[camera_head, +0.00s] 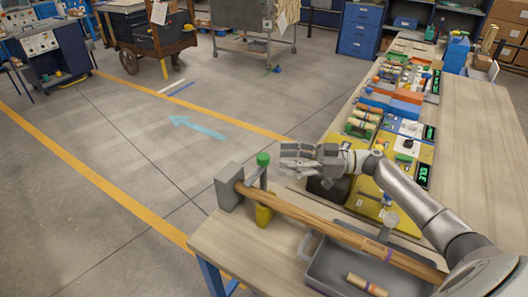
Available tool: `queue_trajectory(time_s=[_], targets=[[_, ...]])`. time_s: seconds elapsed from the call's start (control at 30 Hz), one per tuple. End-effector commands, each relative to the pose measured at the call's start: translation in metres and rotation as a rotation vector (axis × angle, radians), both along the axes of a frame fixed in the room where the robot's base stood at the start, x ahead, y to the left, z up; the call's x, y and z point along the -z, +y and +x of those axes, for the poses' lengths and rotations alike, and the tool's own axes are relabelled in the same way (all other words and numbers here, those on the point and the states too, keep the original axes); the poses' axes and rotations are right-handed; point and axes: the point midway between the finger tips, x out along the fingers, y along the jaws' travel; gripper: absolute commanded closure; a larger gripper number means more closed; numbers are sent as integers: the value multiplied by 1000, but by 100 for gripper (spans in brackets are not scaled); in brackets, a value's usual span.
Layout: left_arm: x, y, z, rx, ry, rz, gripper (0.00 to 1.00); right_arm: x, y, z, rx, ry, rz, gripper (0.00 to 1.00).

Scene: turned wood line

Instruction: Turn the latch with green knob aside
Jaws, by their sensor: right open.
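The latch's green knob (263,159) stands on top of a grey upright post near the table's left corner. The post rises beside a long wooden bar (310,217), next to a grey block (229,188) at the bar's left end. A yellow piece (264,214) sits below the knob on the near side of the bar. My right gripper (290,158) is open, just right of the knob, with its fingers pointing left toward it. I cannot tell whether a fingertip touches the knob. My left gripper is not in view.
A dark grey tray (318,268) with a short wooden piece (367,285) lies under the bar's right part. Yellow boards, coloured boxes and small displays (424,176) line the table behind my right arm. The right side of the wooden table (487,150) is clear.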

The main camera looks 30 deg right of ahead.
Motion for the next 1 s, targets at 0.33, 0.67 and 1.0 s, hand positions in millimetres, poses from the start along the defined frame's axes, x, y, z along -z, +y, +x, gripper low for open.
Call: queue_trajectory(time_s=[0.33,0.67,1.0], targets=[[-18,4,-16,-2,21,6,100,-4,45,28,0,-3,4,48],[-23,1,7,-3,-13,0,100,-1,59,38,0,0,0,48],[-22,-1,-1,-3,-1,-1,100,-1,59,37,0,-1,1,72]])
